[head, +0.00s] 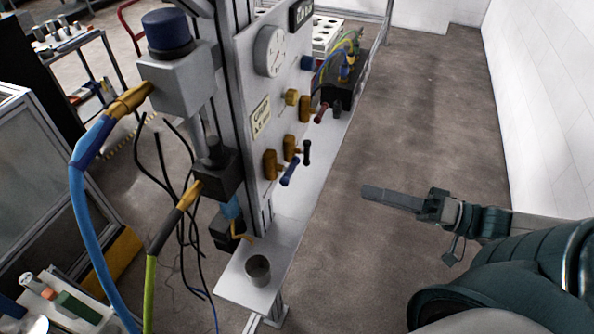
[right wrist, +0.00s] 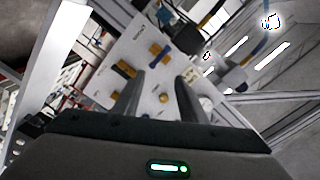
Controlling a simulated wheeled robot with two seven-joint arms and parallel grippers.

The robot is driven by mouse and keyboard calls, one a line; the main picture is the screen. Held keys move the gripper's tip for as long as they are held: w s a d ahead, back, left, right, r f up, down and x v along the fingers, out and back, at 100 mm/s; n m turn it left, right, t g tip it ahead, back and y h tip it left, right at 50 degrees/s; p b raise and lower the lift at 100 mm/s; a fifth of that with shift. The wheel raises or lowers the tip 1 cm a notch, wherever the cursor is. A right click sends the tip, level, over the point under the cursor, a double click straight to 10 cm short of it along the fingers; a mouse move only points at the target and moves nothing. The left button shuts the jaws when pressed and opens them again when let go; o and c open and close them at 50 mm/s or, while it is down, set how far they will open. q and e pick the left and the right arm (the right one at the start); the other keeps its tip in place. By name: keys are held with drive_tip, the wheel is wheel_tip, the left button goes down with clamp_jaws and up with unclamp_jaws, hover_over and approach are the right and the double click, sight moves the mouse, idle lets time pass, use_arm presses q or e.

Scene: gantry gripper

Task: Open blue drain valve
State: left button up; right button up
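The blue drain valve handle (head: 290,173) is on a brass valve body (head: 270,164) low on the upright grey panel (head: 248,60) in the head view. It slants downward from the body. My right gripper (head: 368,192) is to the right of the panel, apart from the valve and over the floor side. In the right wrist view its two fingers (right wrist: 160,80) stand apart with nothing between them, pointing toward the panel with its brass valves (right wrist: 155,75). My left gripper is not in view.
A black-handled valve (head: 307,152) is right beside the blue one, and a red-handled valve (head: 321,112) is higher up. A gauge (head: 270,52) is at the panel top. A metal cup (head: 258,270) stands on the shelf below. The floor (head: 430,110) right of the panel is clear.

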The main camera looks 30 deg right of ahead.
drive_tip(key=shift+b+x, duration=1.3)
drive_tip(key=shift+b, duration=0.05)
drive_tip(key=b, duration=0.5)
approach(289, 170)
drive_tip(key=p+x, duration=0.1)
drive_tip(key=x, duration=0.7)
drive_tip(key=shift+w+d+f, duration=0.2)
drive_tip(key=shift+w+f, duration=0.15)
drive_tip(key=shift+f, duration=0.05)
